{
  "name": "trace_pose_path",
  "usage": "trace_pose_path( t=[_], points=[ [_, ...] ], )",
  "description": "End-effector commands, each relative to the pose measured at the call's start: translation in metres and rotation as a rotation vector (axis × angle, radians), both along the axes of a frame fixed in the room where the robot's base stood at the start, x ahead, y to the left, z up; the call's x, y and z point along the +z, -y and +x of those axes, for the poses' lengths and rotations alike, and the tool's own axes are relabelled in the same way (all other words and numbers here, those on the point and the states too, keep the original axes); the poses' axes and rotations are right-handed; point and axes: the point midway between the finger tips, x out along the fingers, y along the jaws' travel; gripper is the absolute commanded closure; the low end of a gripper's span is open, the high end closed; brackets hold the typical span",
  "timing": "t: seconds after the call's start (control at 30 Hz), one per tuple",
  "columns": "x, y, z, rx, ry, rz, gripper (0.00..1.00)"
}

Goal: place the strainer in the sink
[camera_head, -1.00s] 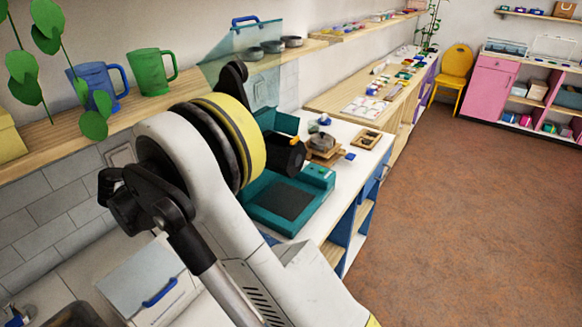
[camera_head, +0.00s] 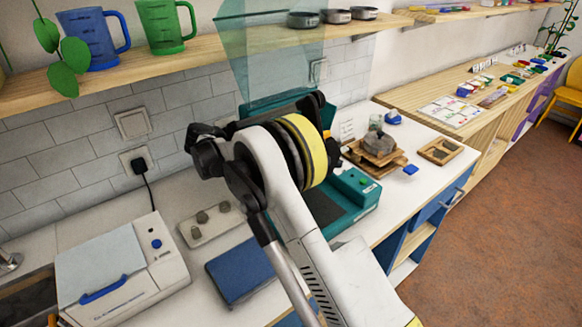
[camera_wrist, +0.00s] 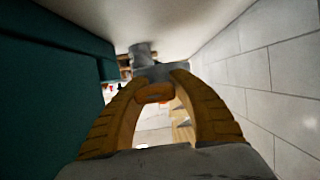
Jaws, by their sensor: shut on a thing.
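My gripper (camera_wrist: 160,76) shows in the wrist view with its two yellow-brown fingers closing together at the tips. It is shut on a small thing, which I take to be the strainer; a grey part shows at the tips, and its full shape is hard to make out. In the head view my arm hides the gripper and what it holds, above the teal machine on the counter. The sink (camera_head: 28,296) is a dark basin cut off at the lower left edge, with a metal tap (camera_head: 8,262) beside it. My gripper is well to the right of it.
A white box with a blue handle (camera_head: 130,275) stands between the sink and my arm. A blue pad (camera_head: 240,272) and a grey plate (camera_head: 210,222) lie on the counter. A wooden shelf (camera_head: 225,52) with mugs (camera_head: 165,25) hangs above. A stone on a wooden stand (camera_head: 378,145) is at right.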

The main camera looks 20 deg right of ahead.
Motion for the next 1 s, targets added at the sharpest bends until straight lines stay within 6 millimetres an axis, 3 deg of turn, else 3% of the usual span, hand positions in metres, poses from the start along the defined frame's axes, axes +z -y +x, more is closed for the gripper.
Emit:
trace_pose_path(
  t=[0.03, 0.43, 0.8, 0.83, 0.87, 1.0],
  points=[
    [-0.013, 0.0, 0.0, 0.0, 0.0, -0.001, 1.0],
    [-0.07, 0.0, 0.0, 0.0, 0.0, -0.001, 1.0],
    [-0.074, 0.0, 0.0, 0.0, 0.0, 0.0, 1.0],
    [-0.073, 0.0, 0.0, 0.0, 0.0, 0.0, 0.65],
    [-0.073, 0.0, 0.0, 0.0, 0.0, 0.0, 0.56],
    [-0.073, 0.0, 0.0, 0.0, 0.0, 0.0, 0.53]
  ],
)
